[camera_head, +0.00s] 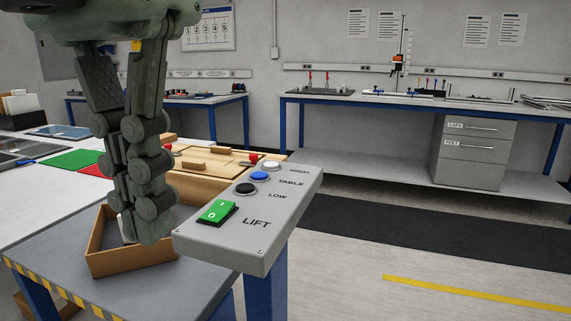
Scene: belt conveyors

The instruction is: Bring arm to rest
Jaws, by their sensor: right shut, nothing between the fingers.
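My right gripper (143,218) hangs down from the top left with its grey jointed fingers drawn together. It is shut and holds nothing. Its fingertips are in front of a small open wooden tray (112,264) in the picture; I cannot tell whether they touch it. A grey LIFT control box (262,240) is just right of the fingertips. My left gripper is not in view.
The control box has a green switch (217,212) and black, blue and white buttons. A wooden case (200,186) with red knobs stands behind it. A blue-framed workbench (420,100) runs along the back wall. Open floor (350,275) lies at right.

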